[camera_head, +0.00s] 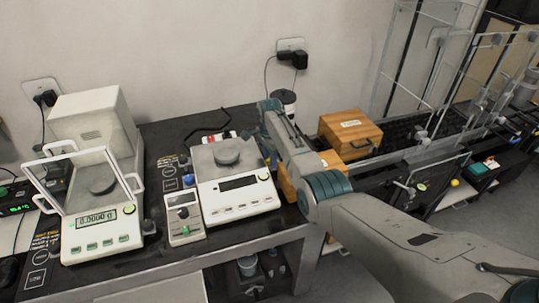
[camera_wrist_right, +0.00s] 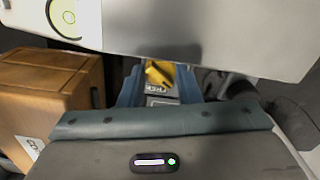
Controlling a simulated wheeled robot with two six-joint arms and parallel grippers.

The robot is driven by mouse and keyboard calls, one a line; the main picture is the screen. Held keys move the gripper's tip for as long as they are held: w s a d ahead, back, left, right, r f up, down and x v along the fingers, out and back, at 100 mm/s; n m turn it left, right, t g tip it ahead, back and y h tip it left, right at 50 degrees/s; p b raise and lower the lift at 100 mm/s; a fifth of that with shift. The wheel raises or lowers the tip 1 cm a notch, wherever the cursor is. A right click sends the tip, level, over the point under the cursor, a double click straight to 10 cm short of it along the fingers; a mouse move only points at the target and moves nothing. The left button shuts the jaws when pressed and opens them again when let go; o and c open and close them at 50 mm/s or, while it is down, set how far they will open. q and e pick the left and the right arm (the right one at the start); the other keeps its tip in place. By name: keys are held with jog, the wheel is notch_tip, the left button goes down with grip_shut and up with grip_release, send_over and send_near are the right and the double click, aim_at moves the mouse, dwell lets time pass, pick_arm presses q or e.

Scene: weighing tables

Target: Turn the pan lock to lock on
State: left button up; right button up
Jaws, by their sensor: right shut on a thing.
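The white balance (camera_head: 236,193) with a round grey pan (camera_head: 227,152) stands on the dark table, right of the balance with a glass shield. My right arm reaches past its right side, with the gripper (camera_head: 268,112) at its back right corner; the fingertips are hard to make out there. In the right wrist view the two blue-grey fingers (camera_wrist_right: 160,88) are shut on a small yellow piece, apparently the pan lock (camera_wrist_right: 160,72), beside the balance's white housing (camera_wrist_right: 210,28). A label below it is partly hidden. My left gripper is not in view.
A shielded balance (camera_head: 100,240) reading about zero stands at the left. A small grey control box (camera_head: 184,218) sits between the balances. A wooden box (camera_head: 348,130) and a dark-lidded jar (camera_head: 284,98) are close to my right arm.

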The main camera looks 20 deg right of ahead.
jog(key=o, duration=1)
jog(key=shift+r, duration=0.1)
notch_tip(320, 180, up, 11)
jog(key=shift+f+b, duration=0.2)
jog(key=shift+b, duration=0.75)
